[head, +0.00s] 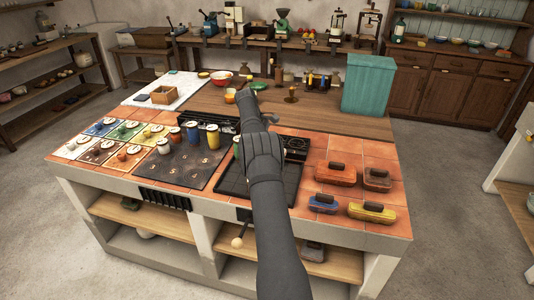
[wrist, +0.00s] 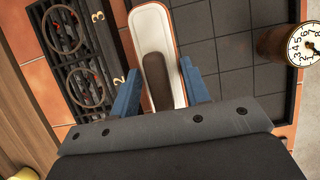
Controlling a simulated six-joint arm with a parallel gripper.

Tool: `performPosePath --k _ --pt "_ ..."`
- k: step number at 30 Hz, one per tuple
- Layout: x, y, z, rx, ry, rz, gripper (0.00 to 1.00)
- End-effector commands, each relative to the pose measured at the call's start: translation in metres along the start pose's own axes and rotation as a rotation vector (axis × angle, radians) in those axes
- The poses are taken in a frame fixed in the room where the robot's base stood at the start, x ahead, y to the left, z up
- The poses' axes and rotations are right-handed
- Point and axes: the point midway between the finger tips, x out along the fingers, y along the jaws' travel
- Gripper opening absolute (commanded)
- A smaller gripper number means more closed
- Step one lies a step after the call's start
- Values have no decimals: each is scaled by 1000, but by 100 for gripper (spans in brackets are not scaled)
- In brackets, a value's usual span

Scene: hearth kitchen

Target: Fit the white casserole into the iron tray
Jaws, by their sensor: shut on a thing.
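The white casserole (wrist: 166,15), long and narrow with an orange-brown rim line and a dark brown handle (wrist: 157,82), is between the blue fingers of my gripper (wrist: 161,92) in the wrist view. The gripper is shut on it. The iron tray (wrist: 230,30), dark with a grid of square lines, lies to the right of the casserole there. In the head view the tray (head: 290,182) shows on the counter, partly covered by my arm. My arm hides the casserole and the fingertips in that view. I cannot tell the casserole's height above the counter.
Orange (head: 337,175), grey-brown (head: 376,181), blue (head: 322,205) and yellow (head: 372,212) casseroles stand on the tiles right of the tray. A burner unit (wrist: 82,60) lies left of the held casserole. Several jars stand on the dark board (head: 180,165).

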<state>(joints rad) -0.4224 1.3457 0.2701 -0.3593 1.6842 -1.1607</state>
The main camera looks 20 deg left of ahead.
Motion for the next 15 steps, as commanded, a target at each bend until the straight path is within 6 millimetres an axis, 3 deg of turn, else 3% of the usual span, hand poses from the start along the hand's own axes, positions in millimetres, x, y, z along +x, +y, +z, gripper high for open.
performPosePath --k 7,15 --pt "31 -1 -12 -1 -1 -1 10" --pt "34 0 -13 0 0 0 10"
